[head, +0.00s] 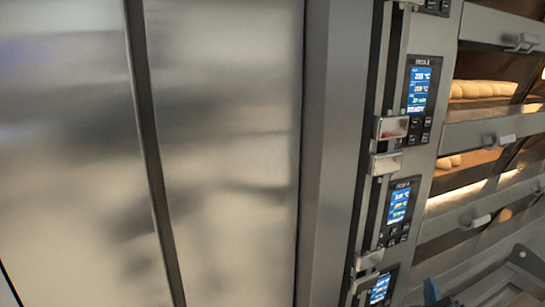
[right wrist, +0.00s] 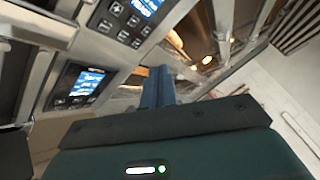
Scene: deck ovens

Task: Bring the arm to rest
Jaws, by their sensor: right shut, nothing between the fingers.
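My right gripper (head: 434,293) shows only as small blue finger parts at the bottom edge of the head view, in front of the lower oven front. In the right wrist view its blue fingers (right wrist: 158,86) are together, with nothing between them. They point toward the oven fronts, and a dark gripper body with a small green light fills the lower part of that view. I cannot tell whether the fingers touch the oven. My left gripper is not in view.
Stacked deck ovens stand at the right, with blue-lit control panels (head: 418,88) and projecting door handles (head: 521,43). Loaves (head: 484,89) show behind the glass. A large flat steel panel (head: 225,150) fills the left. A pale brick wall (right wrist: 280,90) shows at right in the wrist view.

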